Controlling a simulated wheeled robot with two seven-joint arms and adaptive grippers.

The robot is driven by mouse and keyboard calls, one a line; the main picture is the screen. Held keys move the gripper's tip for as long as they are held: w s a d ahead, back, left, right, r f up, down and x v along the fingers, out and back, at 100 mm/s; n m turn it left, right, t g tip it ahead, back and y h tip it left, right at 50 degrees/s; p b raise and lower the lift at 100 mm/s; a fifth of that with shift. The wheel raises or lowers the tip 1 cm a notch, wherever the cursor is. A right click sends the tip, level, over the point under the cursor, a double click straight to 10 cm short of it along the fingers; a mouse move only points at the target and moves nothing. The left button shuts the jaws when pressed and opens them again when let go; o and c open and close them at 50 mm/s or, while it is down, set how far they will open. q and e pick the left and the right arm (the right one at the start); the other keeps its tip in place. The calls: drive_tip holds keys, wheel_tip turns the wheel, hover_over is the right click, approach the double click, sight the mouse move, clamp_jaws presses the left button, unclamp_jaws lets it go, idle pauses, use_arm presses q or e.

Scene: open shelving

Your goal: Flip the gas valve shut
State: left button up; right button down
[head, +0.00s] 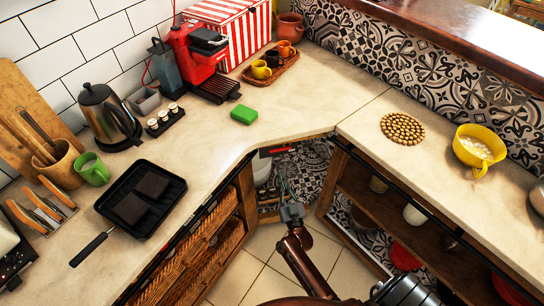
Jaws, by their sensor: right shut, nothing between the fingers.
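In the head view, a small red, bar-shaped part (277,150) shows just under the counter edge, in the open corner shelving; it may be the gas valve's handle, but it is too small to be sure. It looks roughly level. My right gripper (285,188) is in front of the open corner, below the counter top and below the red part, with a visible gap between them. Its fingers are shut and hold nothing. The valve's body and pipe cannot be made out. My left gripper is not in view.
The counter (305,115) runs along both sides of the corner. A white container (261,172) stands inside the corner. Wicker drawers (205,250) flank it at left, open shelves (365,195) at right.

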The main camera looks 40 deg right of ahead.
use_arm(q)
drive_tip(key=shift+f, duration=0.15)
use_arm(e)
drive_tip(key=shift+d+r+m+h, duration=0.25)
drive_tip(key=shift+r+m+h, duration=0.05)
drive_tip(key=shift+r, duration=0.45)
